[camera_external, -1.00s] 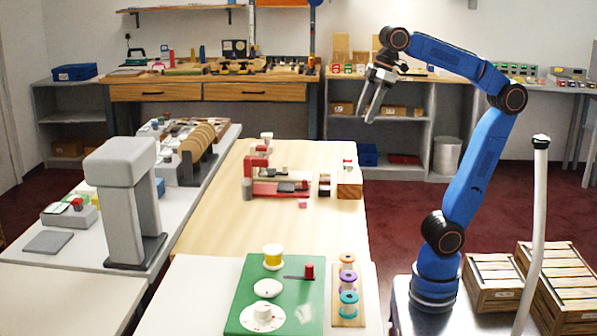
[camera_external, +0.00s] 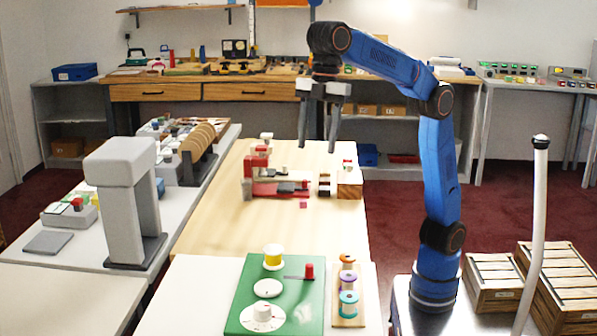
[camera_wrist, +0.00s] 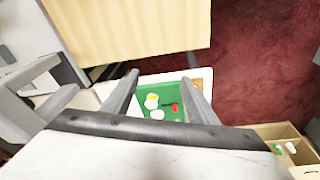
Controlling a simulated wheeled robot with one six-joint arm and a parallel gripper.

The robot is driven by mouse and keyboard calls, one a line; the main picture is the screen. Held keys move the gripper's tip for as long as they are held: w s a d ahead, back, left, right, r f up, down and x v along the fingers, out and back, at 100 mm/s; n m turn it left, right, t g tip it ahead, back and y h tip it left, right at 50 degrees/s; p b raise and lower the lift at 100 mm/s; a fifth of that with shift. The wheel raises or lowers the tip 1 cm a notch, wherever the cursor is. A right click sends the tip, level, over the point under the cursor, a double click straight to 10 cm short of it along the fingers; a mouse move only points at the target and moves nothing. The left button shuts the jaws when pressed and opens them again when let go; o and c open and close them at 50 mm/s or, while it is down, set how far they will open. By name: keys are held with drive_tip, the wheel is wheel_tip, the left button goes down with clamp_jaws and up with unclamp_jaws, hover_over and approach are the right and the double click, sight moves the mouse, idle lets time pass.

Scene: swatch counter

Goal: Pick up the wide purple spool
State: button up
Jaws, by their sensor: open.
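The purple spool (camera_external: 348,282) stands on a small wooden rack (camera_external: 345,318) at the front, between an orange spool (camera_external: 347,263) behind it and a teal spool (camera_external: 348,303) in front. My gripper (camera_external: 318,147) is open and empty, pointing down, high above and behind the rack, over the wooden table area. In the wrist view my two fingers reach toward the green board (camera_wrist: 172,112); I cannot make out the purple spool there.
The green board (camera_external: 240,318) beside the rack carries a yellow spool (camera_external: 273,254), a red-handled piece (camera_external: 309,270) and white round parts. A grey upright machine (camera_external: 125,200) stands at left. Wooden crates (camera_external: 492,283) lie at right. The light wooden table (camera_external: 220,225) has bare room.

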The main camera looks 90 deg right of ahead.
drive_tip(key=s+a+f+n, duration=0.1)
drive_tip(key=a+f+n, duration=0.1)
drive_tip(key=a, duration=0.6)
drive_tip(key=s+a+f+n, duration=0.1)
drive_tip(key=s+a+f, duration=0.15)
drive_tip(key=a, duration=0.55)
drive_tip(key=n+g, duration=0.1)
drive_tip(key=n, duration=0.2)
hover_over(349, 275)
wheel_tip(349, 275, down, 5)
drive_tip(key=shift+w+d+f, duration=0.1)
drive_tip(key=shift+d+f, duration=0.15)
drive_tip(key=shift+f, duration=1)
drive_tip(key=shift+d+f, duration=0.2)
drive_tip(key=shift+f, duration=1)
drive_tip(key=shift+a+f, duration=0.25)
drive_tip(key=shift+f, duration=1.7)
drive_tip(key=shift+a+f, duration=0.2)
drive_tip(key=shift+f, duration=1.7)
drive_tip(key=shift+c, duration=0.7)
drive_tip(key=c, duration=1)
